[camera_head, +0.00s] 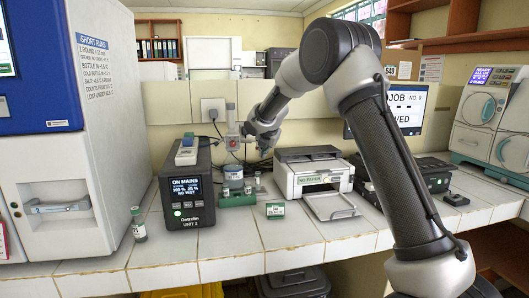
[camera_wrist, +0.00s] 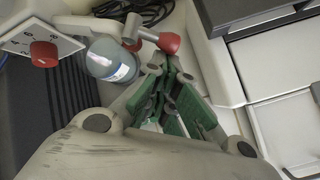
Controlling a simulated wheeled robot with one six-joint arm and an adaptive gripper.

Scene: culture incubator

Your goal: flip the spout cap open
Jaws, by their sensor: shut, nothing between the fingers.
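A small apparatus (camera_head: 231,143) with a red part stands on the counter behind the black unit. In the wrist view a grey translucent bottle or dome (camera_wrist: 110,60) with a pale label sits beside a white plate (camera_wrist: 52,32) with dial marks and a red knob (camera_wrist: 44,54). A pale spout-like arm runs right from it to a red cap-like end (camera_wrist: 169,42). I cannot tell for sure whether this is the spout cap or whether it is closed. My gripper (camera_wrist: 172,78) is shut and empty, its green-padded fingers just below the red end. Contact is unclear.
A black display unit (camera_head: 186,195) stands left of the apparatus. A green rack of vials (camera_head: 237,198) is in front. A printer (camera_head: 309,172) is to the right. A lone vial (camera_head: 138,224) stands by the large cabinet (camera_head: 98,150). The counter's front strip is mostly clear.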

